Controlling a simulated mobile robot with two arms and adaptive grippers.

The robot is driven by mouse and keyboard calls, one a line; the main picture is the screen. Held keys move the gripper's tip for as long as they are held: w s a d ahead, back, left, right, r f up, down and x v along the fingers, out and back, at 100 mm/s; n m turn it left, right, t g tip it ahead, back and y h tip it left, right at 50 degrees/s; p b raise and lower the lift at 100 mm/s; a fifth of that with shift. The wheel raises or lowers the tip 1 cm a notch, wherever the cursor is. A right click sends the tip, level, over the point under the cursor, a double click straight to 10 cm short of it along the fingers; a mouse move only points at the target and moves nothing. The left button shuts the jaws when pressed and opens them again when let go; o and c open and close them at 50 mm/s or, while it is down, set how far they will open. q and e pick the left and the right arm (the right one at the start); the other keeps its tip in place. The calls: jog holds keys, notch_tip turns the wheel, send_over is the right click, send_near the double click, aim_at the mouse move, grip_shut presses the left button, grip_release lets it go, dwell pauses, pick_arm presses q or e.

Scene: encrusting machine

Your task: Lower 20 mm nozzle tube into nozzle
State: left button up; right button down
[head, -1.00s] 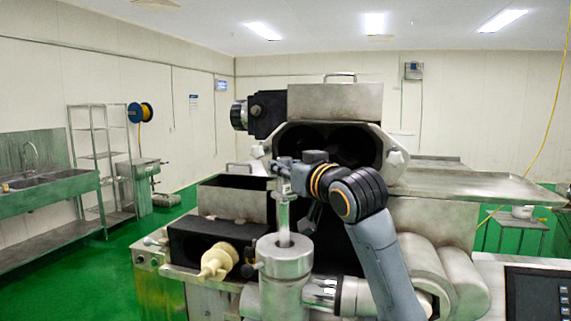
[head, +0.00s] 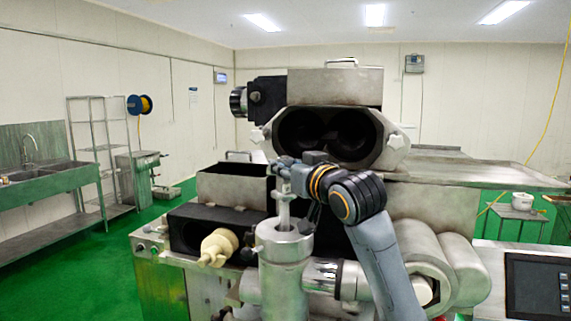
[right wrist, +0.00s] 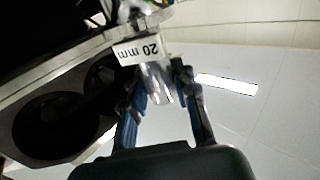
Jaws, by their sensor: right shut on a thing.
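My right gripper (head: 285,181) is shut on the metal 20 mm nozzle tube (head: 284,209) and holds it upright over the nozzle (head: 285,252). The nozzle is a thick metal cylinder with an open round top at the machine's front. The tube's lower end appears to be inside that opening; how deep is hidden. In the right wrist view the tube (right wrist: 158,84) sits between my right fingers (right wrist: 160,90), with a white "20 mm" label (right wrist: 138,50) showing upside down. My left gripper is not in view.
A cream-coloured fitting (head: 218,247) sticks out left of the nozzle. A steel hopper bin (head: 235,188) and a housing with two dark round openings (head: 395,141) stand behind. A control panel (head: 541,288) is at right. Green floor is open at left.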

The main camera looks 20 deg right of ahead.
aim_at(288, 201)
jog(key=shift+f+b, duration=1.75)
jog(key=shift+f, duration=1.85)
jog(key=c, duration=0.8)
grip_release()
jog(key=shift+o, duration=0.2)
jog(key=shift+s, duration=0.1)
jog(key=s+d, duration=0.1)
jog(key=s, duration=0.6)
jog(key=shift+s+d, duration=0.15)
jog(key=shift+d, duration=0.1)
